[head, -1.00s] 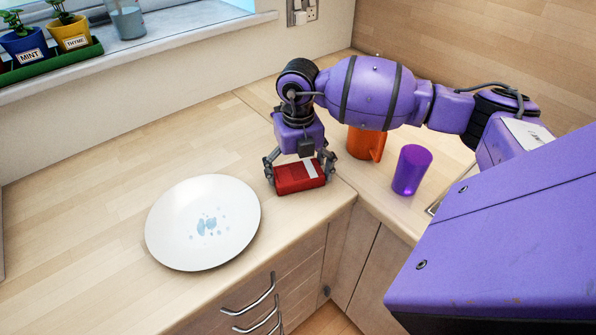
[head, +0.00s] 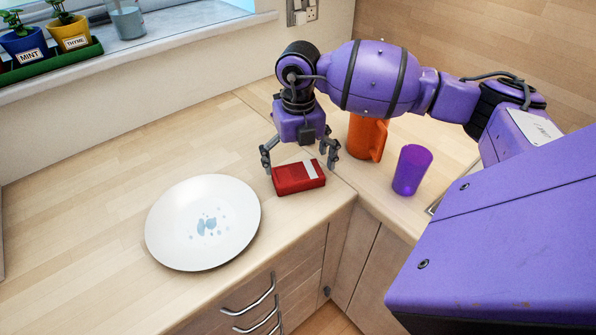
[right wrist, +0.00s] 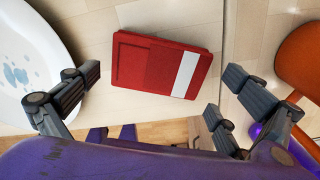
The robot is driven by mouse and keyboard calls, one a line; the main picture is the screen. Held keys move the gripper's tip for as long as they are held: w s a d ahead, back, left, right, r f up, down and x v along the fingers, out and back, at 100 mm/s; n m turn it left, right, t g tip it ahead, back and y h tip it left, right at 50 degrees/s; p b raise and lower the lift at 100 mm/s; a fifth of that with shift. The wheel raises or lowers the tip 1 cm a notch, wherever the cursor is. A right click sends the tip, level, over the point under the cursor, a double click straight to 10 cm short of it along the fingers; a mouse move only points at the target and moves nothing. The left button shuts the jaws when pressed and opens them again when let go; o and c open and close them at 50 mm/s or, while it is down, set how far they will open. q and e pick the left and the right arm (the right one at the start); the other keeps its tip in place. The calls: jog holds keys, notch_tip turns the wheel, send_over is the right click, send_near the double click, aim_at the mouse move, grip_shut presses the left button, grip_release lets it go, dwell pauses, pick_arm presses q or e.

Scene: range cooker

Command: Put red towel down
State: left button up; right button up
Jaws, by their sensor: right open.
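The red towel (head: 299,178) is a folded red block with a white band near one end. It lies on the wooden counter, close to the front edge at the corner. My right gripper (head: 302,162) is open and empty just above and behind it, with its fingers spread. In the right wrist view the towel (right wrist: 160,64) lies beyond the open fingers (right wrist: 162,84), one on each side and apart from it. My left gripper is not in view.
A white plate (head: 170,222) with blue marks lies left of the towel. An orange jug (head: 366,138) and a purple cup (head: 412,170) stand to the right. Drawers with metal handles (head: 248,293) are below the counter edge. The counter at left is clear.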

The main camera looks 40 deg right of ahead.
aim_at(298, 173)
notch_tip(298, 173, up, 9)
dwell(0.3)
dwell(0.5)
